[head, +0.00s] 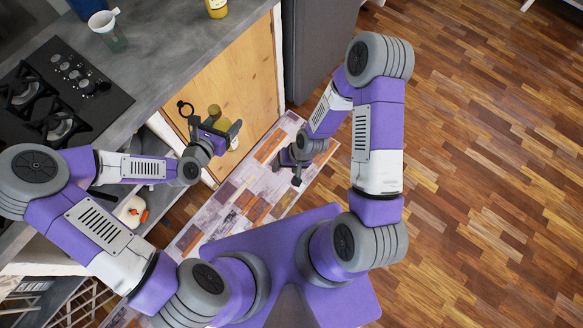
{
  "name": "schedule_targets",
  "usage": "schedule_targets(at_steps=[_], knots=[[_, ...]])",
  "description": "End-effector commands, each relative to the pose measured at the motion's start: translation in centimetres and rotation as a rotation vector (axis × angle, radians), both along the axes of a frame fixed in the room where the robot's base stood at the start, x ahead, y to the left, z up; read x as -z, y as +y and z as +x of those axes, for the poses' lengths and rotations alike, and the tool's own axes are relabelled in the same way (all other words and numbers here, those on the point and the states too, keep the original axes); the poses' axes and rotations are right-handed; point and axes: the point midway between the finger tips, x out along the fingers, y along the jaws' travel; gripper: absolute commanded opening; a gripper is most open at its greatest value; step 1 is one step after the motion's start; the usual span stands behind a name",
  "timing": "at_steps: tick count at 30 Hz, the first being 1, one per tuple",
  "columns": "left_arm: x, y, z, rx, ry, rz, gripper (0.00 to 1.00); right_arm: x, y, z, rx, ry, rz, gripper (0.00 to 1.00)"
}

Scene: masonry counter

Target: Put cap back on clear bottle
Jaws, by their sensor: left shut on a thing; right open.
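My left gripper (215,128) is in front of the wooden cabinet door, below the counter's edge. It is shut on an olive-yellow bottle-like thing (214,111), partly hidden by the fingers. I cannot tell whether this is the clear bottle or whether it bears a cap. A small black ring (185,108) shows just left of the gripper; I cannot tell what it belongs to. My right gripper (291,168) is open and empty, to the right of the left one, over the patterned rug. A clear greenish vessel with a whitish top (108,32) stands on the counter. I cannot make out a separate cap.
The grey counter (155,60) holds a black stove (60,90), a blue container (87,7) and a yellow bottle (216,8). The wooden cabinet door (245,75) is close to the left gripper. A white and orange thing (132,211) sits below the counter. The right floor is clear.

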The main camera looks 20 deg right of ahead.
Motion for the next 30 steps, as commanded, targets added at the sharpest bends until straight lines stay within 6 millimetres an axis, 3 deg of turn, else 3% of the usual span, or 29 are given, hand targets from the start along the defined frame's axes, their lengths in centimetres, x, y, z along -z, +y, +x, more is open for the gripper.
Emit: schedule_targets(at_steps=[1, 3, 7, 20, 25, 30], knots=[[-0.1, 0.0, 0.1, 0.001, -0.004, -0.001, 0.0, 0.7, 0.2, -2.2, -0.002, 0.023, 0.008, 0.63], [-0.1, 0.0, 0.1, 0.001, -0.004, -0.001, 0.0, 1.3, 0.4, -4.4, -0.007, 0.039, 0.012, 0.63], [-0.1, 0.0, 0.1, 0.001, -0.004, -0.001, 0.0, 1.7, 0.6, -6.7, -0.014, 0.056, 0.014, 0.63], [-0.3, 0.1, 0.2, -0.009, -0.007, -0.004, 0.0, 1.8, 0.6, -7.4, -0.017, 0.058, 0.013, 0.63], [-1.0, 2.6, 1.3, -0.162, -0.006, -0.028, 0.0, 1.8, 0.6, -7.3, -0.017, 0.058, 0.013, 0.63], [-1.7, 7.8, 2.4, -0.432, -0.007, -0.035, 0.0, 1.8, 0.6, -7.3, -0.017, 0.058, 0.013, 0.63]])
